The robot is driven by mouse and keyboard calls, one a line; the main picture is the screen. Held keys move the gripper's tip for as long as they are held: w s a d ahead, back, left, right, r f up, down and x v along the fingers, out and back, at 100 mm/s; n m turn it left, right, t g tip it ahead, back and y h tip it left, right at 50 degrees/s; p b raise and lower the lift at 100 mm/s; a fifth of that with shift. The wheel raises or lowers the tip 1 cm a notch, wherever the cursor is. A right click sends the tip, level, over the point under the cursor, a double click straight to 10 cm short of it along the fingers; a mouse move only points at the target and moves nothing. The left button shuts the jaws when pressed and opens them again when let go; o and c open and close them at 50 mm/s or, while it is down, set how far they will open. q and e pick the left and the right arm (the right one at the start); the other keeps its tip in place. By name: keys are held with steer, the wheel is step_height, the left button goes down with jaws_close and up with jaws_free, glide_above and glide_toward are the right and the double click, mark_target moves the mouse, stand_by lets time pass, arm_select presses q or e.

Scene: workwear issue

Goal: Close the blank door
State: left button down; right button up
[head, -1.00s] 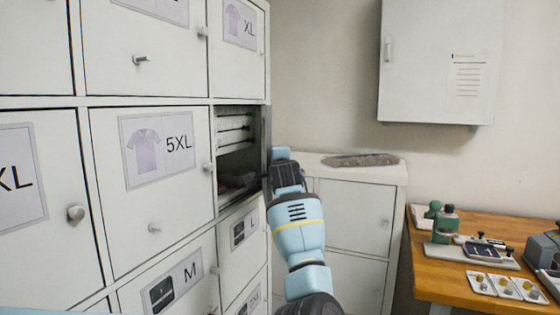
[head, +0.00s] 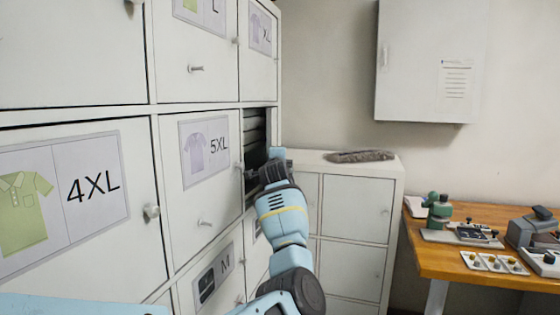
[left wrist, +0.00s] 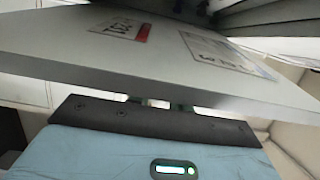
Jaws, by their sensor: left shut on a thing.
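An open compartment (head: 256,138) shows in the cabinet's right column, right of the 5XL door, with dark slatted insides. My left gripper (head: 268,168) is in front of its lower part and hides much of it. The blank door cannot be made out clearly in the head view. In the left wrist view a pale panel (left wrist: 150,62), which looks like the door, spans the picture, with a red-and-white label and a paper sheet on it. My left gripper (left wrist: 165,104) is shut on its near edge; the fingertips are mostly hidden. My right gripper is not in view.
Shut doors with knobs surround the opening, among them the 5XL door (head: 212,158) and 4XL door (head: 75,205). A low cabinet (head: 355,210) stands close right of my arm. A wooden bench (head: 450,265) with tools is farther right, below a wall cabinet (head: 430,60).

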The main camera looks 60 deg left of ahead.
arm_select(q)
steer(key=shift+s+a, duration=0.1)
steer(key=shift+s, duration=0.05)
stand_by(0.4)
steer(key=c, duration=1.3)
jaws_free()
steer(key=v, duration=0.8)
steer(key=shift+b, duration=0.3)
steer(key=shift+a, duration=0.1)
